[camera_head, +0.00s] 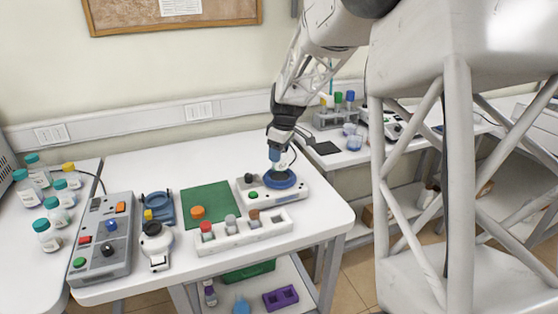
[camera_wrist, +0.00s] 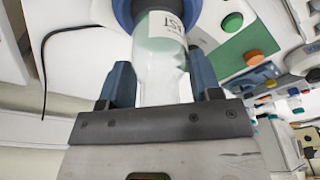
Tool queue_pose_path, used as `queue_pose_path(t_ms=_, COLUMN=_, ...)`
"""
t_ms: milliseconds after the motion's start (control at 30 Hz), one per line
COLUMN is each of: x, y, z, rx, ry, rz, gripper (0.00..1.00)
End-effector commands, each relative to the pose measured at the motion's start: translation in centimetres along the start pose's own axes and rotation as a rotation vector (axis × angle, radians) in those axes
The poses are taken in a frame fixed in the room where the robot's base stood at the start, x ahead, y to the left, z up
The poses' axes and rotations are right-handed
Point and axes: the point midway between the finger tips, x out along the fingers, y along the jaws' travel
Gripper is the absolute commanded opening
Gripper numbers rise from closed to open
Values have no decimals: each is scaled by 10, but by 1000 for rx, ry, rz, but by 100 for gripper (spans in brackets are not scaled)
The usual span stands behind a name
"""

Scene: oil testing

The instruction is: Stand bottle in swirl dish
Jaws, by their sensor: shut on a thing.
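My gripper (camera_head: 279,160) points down over the blue swirl dish (camera_head: 280,184) on a white device. It is shut on a clear bottle with a white label. In the wrist view, the bottle (camera_wrist: 158,47) is between the blue fingers of my gripper (camera_wrist: 160,65). Its far end lies within the blue ring of the dish (camera_wrist: 124,14). The bottle looks upright; I cannot tell whether its base touches the dish floor. In the head view my fingers hide most of the bottle.
The white device (camera_head: 298,191) has a green button and a black knob. A white block with several small vials (camera_head: 236,240) stands in front, and a green mat (camera_head: 208,204) lies to the left. A grey control box (camera_head: 102,240) and several teal-capped bottles (camera_head: 47,237) are further left.

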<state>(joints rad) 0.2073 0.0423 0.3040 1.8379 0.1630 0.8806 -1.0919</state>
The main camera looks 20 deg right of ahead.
Motion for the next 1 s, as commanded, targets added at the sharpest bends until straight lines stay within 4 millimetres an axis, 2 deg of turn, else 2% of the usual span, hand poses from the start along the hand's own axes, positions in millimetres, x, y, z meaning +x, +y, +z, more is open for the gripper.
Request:
queue_pose_path(t_ms=300, x=29, y=0, z=4, rx=0, ry=-1, rz=-1, gripper=30)
queue_pose_path(t_ms=833, x=36, y=0, z=5, rx=0, ry=0, rz=-1, gripper=30)
queue_pose_path(t_ms=867, x=35, y=0, z=5, rx=0, ry=0, rz=-1, gripper=63)
queue_pose_path(t_ms=1000, x=35, y=0, z=5, rx=0, ry=0, rz=-1, gripper=84)
